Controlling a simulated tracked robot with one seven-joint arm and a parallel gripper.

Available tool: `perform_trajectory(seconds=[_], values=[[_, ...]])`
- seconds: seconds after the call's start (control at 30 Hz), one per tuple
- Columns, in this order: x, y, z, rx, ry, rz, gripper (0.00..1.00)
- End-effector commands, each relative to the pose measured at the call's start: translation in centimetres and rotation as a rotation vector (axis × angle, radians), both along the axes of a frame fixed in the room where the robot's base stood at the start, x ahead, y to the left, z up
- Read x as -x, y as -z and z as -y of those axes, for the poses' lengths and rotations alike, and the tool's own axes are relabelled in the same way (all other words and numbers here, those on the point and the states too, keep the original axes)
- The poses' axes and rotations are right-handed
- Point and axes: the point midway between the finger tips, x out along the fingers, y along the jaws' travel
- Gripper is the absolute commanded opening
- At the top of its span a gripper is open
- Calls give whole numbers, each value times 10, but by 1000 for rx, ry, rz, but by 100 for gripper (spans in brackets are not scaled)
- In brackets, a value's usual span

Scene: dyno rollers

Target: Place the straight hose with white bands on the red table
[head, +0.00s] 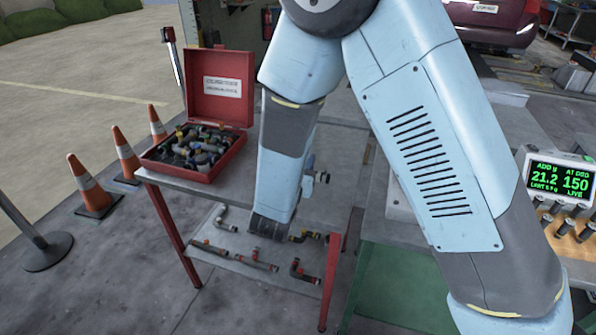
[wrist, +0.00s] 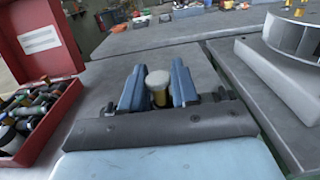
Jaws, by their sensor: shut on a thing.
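My gripper (wrist: 157,74) shows in the wrist view with its two blue fingers shut on a short piece (wrist: 158,82) with a pale round end and a yellowish part below it. The fingers hide most of this piece, so I cannot tell whether it is straight or has white bands. The red table (head: 232,186), with a grey top and red legs, stands left of centre in the head view. My gripper is over or beside a grey tabletop, right of the open red case. In the head view my arm mostly hides my gripper.
The open red case (head: 221,158), full of dark hoses and fittings, stands on the red table; it also shows in the wrist view (wrist: 62,115). Several hoses lie on the lower shelf (head: 215,238). A lit display (head: 560,180) stands at right. Orange cones (head: 88,186) stand left.

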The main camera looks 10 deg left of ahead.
Motion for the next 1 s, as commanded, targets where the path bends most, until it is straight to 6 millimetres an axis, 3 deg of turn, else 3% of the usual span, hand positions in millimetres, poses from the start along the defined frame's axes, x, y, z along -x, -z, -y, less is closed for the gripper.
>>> perform_trajectory(seconds=[0.13, 0.4, 0.77, 1.0], values=[[-30, 14, -8, 1, 3, 0, 0], [-58, 53, -17, 3, 0, -1, 0], [-74, 72, -22, 0, 0, 0, 0], [-75, 98, -23, 1, 0, 0, 0]])
